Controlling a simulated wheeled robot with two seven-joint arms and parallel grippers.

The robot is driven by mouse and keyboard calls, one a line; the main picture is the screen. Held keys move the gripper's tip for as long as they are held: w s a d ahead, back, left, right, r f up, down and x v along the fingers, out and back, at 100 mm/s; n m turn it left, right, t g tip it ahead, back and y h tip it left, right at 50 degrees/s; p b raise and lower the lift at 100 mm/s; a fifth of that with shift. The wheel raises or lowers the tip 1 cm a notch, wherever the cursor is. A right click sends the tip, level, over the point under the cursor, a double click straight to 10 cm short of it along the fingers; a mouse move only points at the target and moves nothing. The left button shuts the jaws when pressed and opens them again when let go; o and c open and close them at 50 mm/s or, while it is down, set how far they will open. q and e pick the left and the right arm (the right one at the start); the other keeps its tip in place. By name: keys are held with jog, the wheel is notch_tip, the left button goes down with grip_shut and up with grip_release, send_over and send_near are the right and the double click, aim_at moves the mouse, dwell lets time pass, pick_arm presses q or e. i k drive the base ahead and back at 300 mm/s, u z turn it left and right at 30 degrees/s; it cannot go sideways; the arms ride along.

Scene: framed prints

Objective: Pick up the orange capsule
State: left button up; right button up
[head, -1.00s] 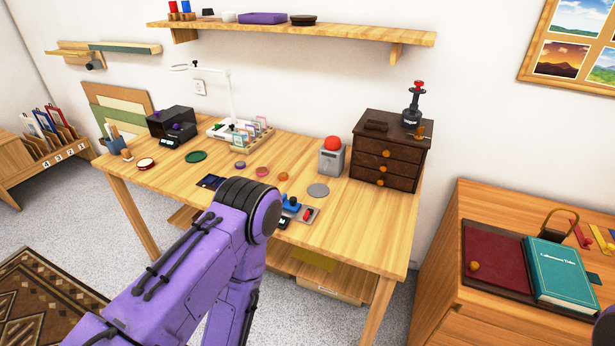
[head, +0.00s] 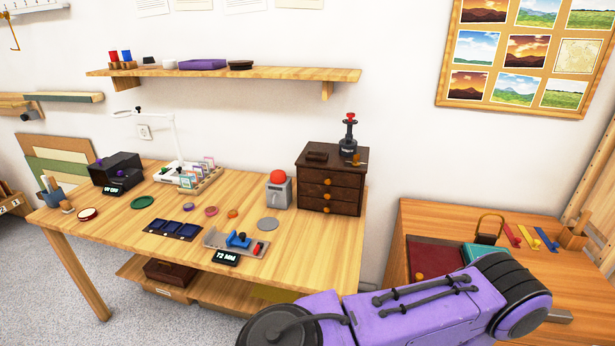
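A small round orange disc (head: 233,213), seemingly the orange capsule, lies flat on the wooden worktable (head: 320,245). It sits just right of a pink disc (head: 211,211) and a purple disc (head: 190,206), and left of a larger grey disc (head: 268,224). One of my purple arms crosses the bottom right of the head view, in front of the table's near right corner. Neither of my grippers is in view, so whether they are open or shut does not show.
Near the disc stand a grey box with a red dome (head: 278,190), a blue-and-red device (head: 239,241) and a dark tray (head: 173,230). A dark drawer chest (head: 331,180) stands behind right. The table's front right is clear. A side cabinet (head: 405,212) stands right.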

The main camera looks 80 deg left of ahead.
aim_at(233, 213)
jog(key=z, duration=0.15)
jog(key=k, duration=1.4)
jog(key=u, duration=1.8)
jog(key=i, duration=0.35)
jog(key=u, duration=0.1)
